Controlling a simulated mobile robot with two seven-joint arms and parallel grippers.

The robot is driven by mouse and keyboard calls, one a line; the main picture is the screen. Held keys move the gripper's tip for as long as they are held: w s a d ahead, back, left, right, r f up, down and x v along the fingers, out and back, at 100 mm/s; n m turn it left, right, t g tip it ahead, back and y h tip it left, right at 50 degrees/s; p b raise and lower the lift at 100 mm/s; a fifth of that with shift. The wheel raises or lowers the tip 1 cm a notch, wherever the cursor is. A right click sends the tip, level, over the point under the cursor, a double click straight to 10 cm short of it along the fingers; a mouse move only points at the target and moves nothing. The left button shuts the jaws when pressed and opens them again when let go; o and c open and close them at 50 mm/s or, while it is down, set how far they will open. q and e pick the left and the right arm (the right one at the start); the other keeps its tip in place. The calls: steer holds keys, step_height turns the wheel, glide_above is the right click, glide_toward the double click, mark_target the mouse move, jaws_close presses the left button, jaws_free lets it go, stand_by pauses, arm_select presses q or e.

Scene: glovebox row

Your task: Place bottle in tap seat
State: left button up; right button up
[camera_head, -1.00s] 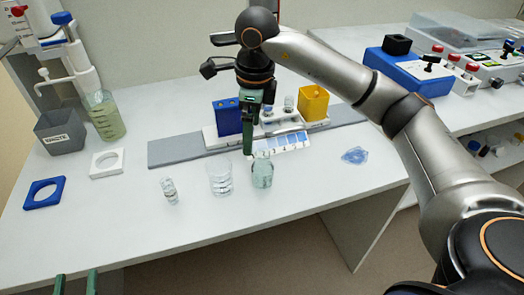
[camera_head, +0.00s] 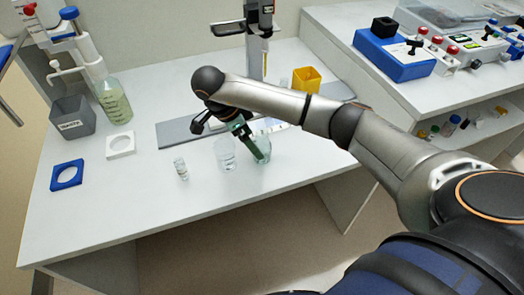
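A pale green glass bottle (camera_head: 264,143) stands on the bench, right of a clear beaker (camera_head: 225,155). My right gripper (camera_head: 261,157) comes down tilted at the bottle, a green finger across its front. My wrist hides the bottle's top left, so I cannot tell whether the fingers are closed on it. A white square seat with a round hole (camera_head: 121,154) and a blue one (camera_head: 67,185) lie empty at the left. The white one is nearer the dispenser tap (camera_head: 82,72). My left gripper is out of view.
A bottle of green liquid (camera_head: 118,112) and a grey bin (camera_head: 72,128) stand behind the seats. A small vial (camera_head: 181,170) stands left of the beaker. A yellow holder (camera_head: 306,80) and a grey stand (camera_head: 264,58) are behind my arm. The bench front left is bare.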

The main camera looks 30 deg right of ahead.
mark_target(262, 144)
steer(key=x, duration=0.2)
steer(key=d+x, duration=0.1)
steer(key=x, duration=0.1)
steer(key=shift+s+d+f, duration=0.1)
steer(key=shift+f, duration=0.05)
steer(key=shift+d+f, duration=0.15)
steer(key=shift+f, duration=0.25)
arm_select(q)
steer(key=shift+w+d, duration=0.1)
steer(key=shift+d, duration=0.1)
